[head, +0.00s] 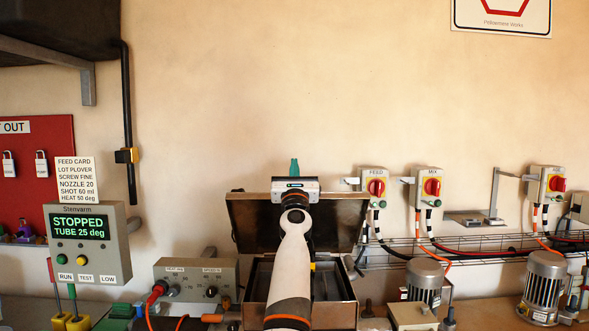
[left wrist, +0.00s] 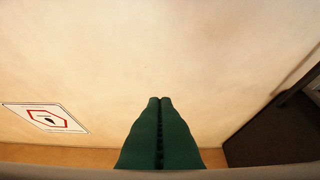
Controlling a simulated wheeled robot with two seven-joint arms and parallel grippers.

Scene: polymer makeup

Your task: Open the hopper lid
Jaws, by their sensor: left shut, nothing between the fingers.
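The hopper looks to be the metal box (head: 341,313) at the bottom centre of the head view; no label on it shows. Its lid (head: 250,221) stands raised at the back, with its dark inner face toward me. My left arm covers the middle of both. My left gripper (head: 294,163) points upward above the lid's top edge, its green fingers shut and empty. In the left wrist view the fingers (left wrist: 160,100) are pressed together against bare wall. Contact between gripper and lid cannot be told. My right gripper is not in view.
A control box (head: 88,236) reading STOPPED and a knob panel (head: 196,279) stand to the left. Red-yellow switches (head: 376,187), a wire rack (head: 480,243) and motors (head: 425,280) are to the right. A dark container (head: 60,30) with a black pipe (head: 127,110) hangs upper left.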

